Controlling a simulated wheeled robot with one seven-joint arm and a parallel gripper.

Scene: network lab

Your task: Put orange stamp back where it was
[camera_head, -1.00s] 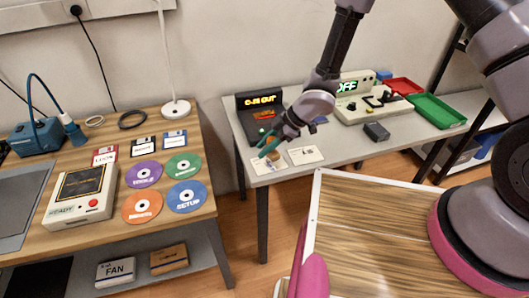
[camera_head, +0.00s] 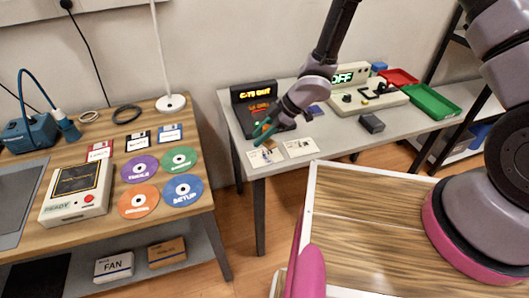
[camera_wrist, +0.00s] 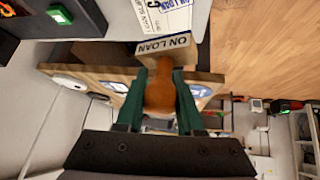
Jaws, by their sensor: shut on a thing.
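The orange stamp (camera_wrist: 160,92) is between the green fingers of my gripper (camera_wrist: 158,105) in the wrist view. Its rounded orange-brown handle is in the grip, and its wooden base carries an "ON LOAN" label (camera_wrist: 168,44). In the head view my gripper (camera_head: 263,136) is over the front left of the grey table (camera_head: 345,148), close above a white card (camera_head: 265,157). The wrist view shows a loan slip (camera_wrist: 164,14) with blue "ON LOAN" print beyond the stamp. The stamp is too small to make out clearly in the head view.
A second white card (camera_head: 300,147) lies to the right. A black device with a lit display (camera_head: 258,95) stands behind. A dark grey box (camera_head: 371,123) and a green tray (camera_head: 434,97) are further right. A wooden desk (camera_head: 187,225) with discs stands left, across a floor gap.

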